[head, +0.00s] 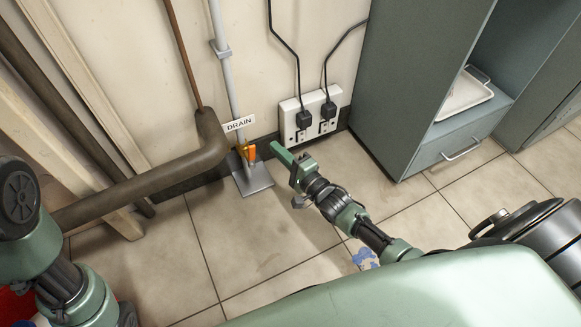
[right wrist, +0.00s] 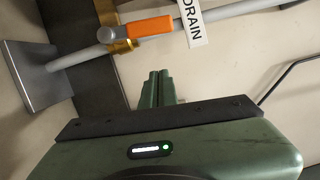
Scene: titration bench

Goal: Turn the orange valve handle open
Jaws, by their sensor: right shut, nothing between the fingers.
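The orange valve handle (head: 251,153) sits low on a thin grey pipe (head: 228,75) by the wall, beside a white DRAIN tag (head: 239,124). In the right wrist view the orange handle (right wrist: 150,27) lies along the pipe, next to a brass valve body (right wrist: 118,35). My right gripper (head: 277,147) is shut and empty, just right of the handle and apart from it in the head view. In the right wrist view the shut fingertips (right wrist: 158,75) point toward the pipe, below the handle, with a gap between. My left gripper is not in view.
The pipe stands on a grey base plate (head: 252,180) on the tiled floor. A thick brown pipe (head: 140,185) bends up at its left. A white outlet (head: 310,113) with two plugged cords is behind my gripper. A grey-green cabinet (head: 410,80) stands at right. The floor in front is mostly clear.

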